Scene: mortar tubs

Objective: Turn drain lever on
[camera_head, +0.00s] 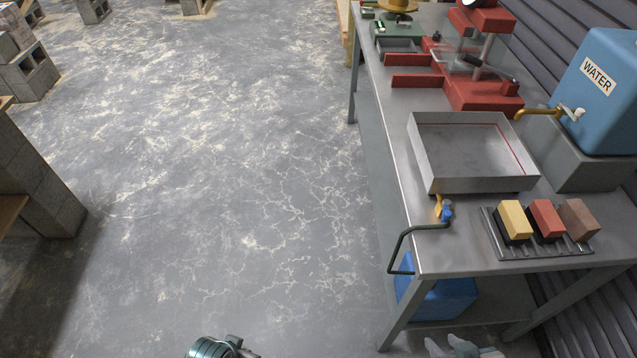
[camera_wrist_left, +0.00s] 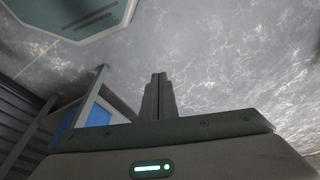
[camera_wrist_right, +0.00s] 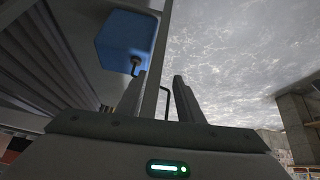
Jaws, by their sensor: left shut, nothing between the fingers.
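A steel sink tray (camera_head: 424,158) stands on the metal workbench. At its front wall is a small brass drain valve with a blue lever (camera_head: 447,211). A dark green drain pipe (camera_head: 404,238) bends from the valve over the bench edge and down toward a blue tub (camera_head: 437,300) below. My right gripper (camera_head: 455,345) is at the bottom edge of the head view, in front of the bench and apart from the lever. In the right wrist view its fingers (camera_wrist_right: 160,98) are spread and empty. My left gripper's fingers (camera_wrist_left: 158,98) are together and empty.
A blue water tank (camera_head: 597,95) with a brass tap stands right of the tray. A rack (camera_head: 540,250) with coloured blocks sits close to the valve. A red press (camera_head: 480,92) is at the back. The bench leg (camera_head: 400,315) is near my right gripper.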

